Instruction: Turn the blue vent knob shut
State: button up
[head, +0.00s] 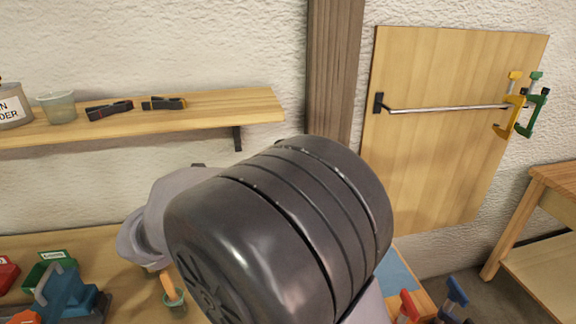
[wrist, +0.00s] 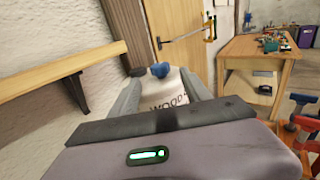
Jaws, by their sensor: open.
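A white container (wrist: 172,86) with black lettering that reads "WOOD" shows in the wrist view, beyond my gripper. A blue knob (wrist: 160,70) sits on its top, with a dark cap (wrist: 138,72) just left of it. My gripper (wrist: 160,82) is open, its two grey fingers to either side of the container in the picture. I cannot tell whether they touch it. The container's lower part is hidden behind the gripper body. In the head view my arm covers the middle, and neither the knob nor the gripper shows.
A wall shelf (head: 200,108) holds a cup (head: 57,106) and two dark clamps. On the bench (head: 95,240) stand a green bin (head: 50,262) and a blue tool (head: 68,290). A wooden panel (head: 430,150) carries a rail with yellow and green clamps. A wooden table (wrist: 248,48) stands right.

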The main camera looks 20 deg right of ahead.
jog(key=b+x, duration=0.2)
jog(key=x, duration=0.6)
jog(key=shift+w+d, duration=0.15)
jog(key=shift+d, duration=0.15)
grip_shut()
jog(key=r+m+g+p, duration=0.1)
jog(key=p, duration=0.3)
jog(key=shift+r+g+h+p, duration=0.1)
jog(key=shift+g+h+p, duration=0.2)
jog(key=shift+h, duration=0.1)
jog(key=shift+m+g+p, duration=0.4)
jog(key=shift+g+p, duration=0.1)
jog(key=shift+p, duration=0.7)
jog(key=m+g+h+p, duration=0.1)
jog(key=p, duration=0.2)
jog(key=shift+g+p, duration=0.3)
jog(key=shift+g, duration=0.1)
jog(key=shift+f+m+g+p, duration=0.4)
jog(key=shift+f+p, duration=0.05)
jog(key=shift+f, duration=0.1)
